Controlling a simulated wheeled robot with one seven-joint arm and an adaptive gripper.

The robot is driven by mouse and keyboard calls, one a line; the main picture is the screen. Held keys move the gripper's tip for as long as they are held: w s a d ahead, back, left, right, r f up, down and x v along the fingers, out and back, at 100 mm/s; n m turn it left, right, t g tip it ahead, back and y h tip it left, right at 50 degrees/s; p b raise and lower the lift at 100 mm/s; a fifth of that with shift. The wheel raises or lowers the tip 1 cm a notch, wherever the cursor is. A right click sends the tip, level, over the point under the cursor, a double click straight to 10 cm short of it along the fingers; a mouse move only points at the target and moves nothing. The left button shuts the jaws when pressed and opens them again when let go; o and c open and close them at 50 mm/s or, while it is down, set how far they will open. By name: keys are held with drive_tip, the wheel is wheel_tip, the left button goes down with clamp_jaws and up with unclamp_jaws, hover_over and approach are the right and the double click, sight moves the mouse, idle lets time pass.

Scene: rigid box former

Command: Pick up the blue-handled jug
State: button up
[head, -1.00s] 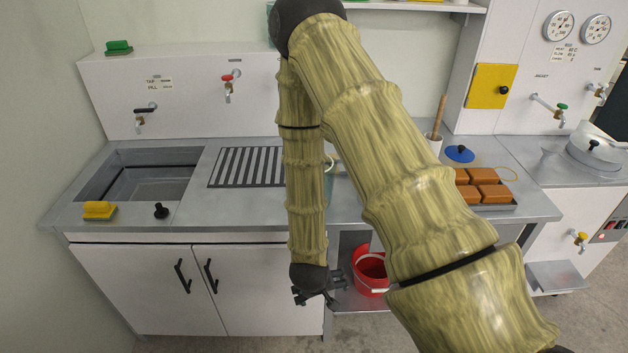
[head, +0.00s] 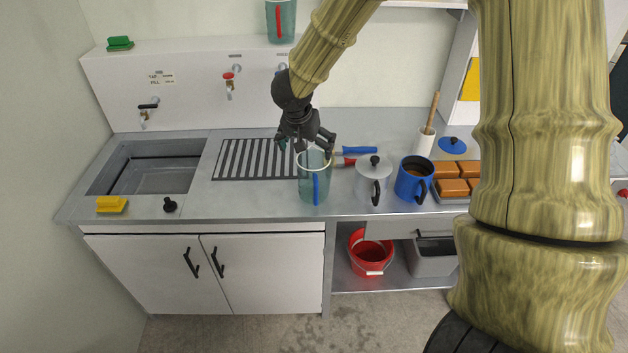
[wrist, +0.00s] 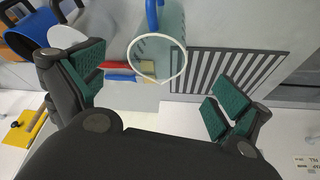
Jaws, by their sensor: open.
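The blue-handled jug (head: 307,186) is a clear, greenish jug with a white rim, standing upright on the counter right of the striped drain grid. Its blue handle (head: 316,190) faces the front of the counter. In the wrist view the jug (wrist: 166,28) shows at the top, with its rim between and beyond the fingers. My gripper (head: 307,146) is open and empty, just above and behind the jug's rim in the head view. In the wrist view its green-padded fingers (wrist: 158,88) are spread wide apart.
Right of the jug are a lidded pot (head: 372,178), a blue mug (head: 413,180) and a tray of brown blocks. Red and blue-handled tools (head: 358,151) lie behind. A red-handled jug (head: 281,22) stands on the upper ledge. The drain grid (head: 236,160) is clear.

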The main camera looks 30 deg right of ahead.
approach(312, 164)
drive_tip(key=shift+s+f, duration=1.25)
drive_tip(key=shift+f, duration=0.95)
drive_tip(key=shift+p, duration=0.35)
drive_tip(key=c, duration=1.3)
drive_tip(key=shift+r, duration=0.1)
